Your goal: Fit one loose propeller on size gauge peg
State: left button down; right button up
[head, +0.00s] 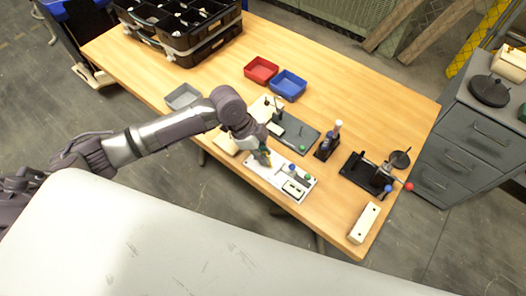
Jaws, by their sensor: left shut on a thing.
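My left gripper (264,157) is over the left end of a white board (272,181) near the table's front edge. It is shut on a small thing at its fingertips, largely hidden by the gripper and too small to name. The white board carries a small blue part (292,168), a green part (307,178) and a pale block with dark slots (294,188). A small green part (303,149) also lies on the dark grey mat behind. I cannot tell which of these is a propeller or the gauge peg. My right gripper is not in view.
On the wooden table (350,90) are red (261,71) and blue (288,86) bins, a grey tray (182,96), a bottle stand (327,144), a black fixture (366,172) and a white bar (364,222). Black organiser cases (185,43) stand at the back left.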

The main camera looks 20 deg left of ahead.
pick_arm(q)
jog(key=shift+f, duration=0.25)
jog(key=c, duration=1)
grip_release()
jog(key=shift+o, duration=0.2)
jog(key=shift+r, duration=0.1)
jog(key=w+d+p+v, duration=0.1)
jog(key=p+v, duration=0.4)
jog(key=v, duration=1)
jog(key=shift+s+d+r, duration=0.2)
jog(key=shift+s+r, duration=0.2)
jog(key=shift+r, duration=0.15)
